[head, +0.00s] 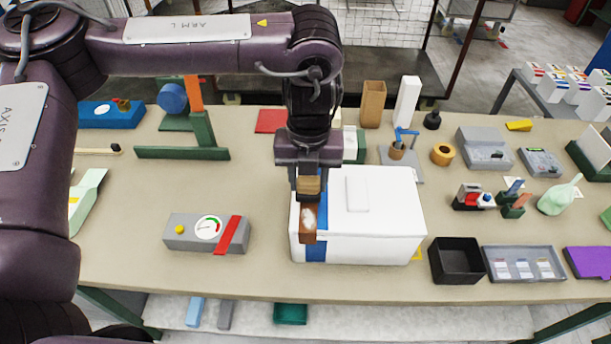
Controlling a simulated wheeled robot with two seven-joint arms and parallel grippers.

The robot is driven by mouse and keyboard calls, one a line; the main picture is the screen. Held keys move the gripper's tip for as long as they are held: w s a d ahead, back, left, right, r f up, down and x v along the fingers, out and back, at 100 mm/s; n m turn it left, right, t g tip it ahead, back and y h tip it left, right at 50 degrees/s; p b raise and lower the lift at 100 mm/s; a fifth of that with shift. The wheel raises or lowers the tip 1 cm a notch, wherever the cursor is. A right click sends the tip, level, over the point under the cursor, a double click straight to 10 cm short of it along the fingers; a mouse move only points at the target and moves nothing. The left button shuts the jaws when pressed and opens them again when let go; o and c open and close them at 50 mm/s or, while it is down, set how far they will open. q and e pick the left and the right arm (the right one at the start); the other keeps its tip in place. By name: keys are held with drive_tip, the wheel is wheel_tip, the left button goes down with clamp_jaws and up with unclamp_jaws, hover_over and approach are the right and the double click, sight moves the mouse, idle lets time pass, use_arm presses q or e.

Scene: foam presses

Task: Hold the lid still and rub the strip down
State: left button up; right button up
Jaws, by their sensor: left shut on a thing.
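A white box (395,247) with a white lid (390,190) stands at the middle of the table. A blue strip (316,250) runs over the lid's left part and down the box's front. My left gripper (309,188) points down over the left part of the lid. It is shut on a brown block (307,236) with a tan upper part. The block overlaps the strip near the lid's front edge and hides part of it. I cannot tell whether it presses on the strip. My right gripper is not in view, and nothing in view holds the lid.
A grey gauge box (185,231) with a red bar lies left of the white box. A black open bin (457,261) and a grey tray (525,278) stand close on its right. Several tools and blocks stand behind. The table between the gauge box and white box is clear.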

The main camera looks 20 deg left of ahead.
sight(308, 196)
use_arm(q)
drive_tip(key=shift+w+f+b, duration=0.1)
drive_tip(key=shift+f+b, duration=2.6)
drive_tip(key=shift+f, duration=0.05)
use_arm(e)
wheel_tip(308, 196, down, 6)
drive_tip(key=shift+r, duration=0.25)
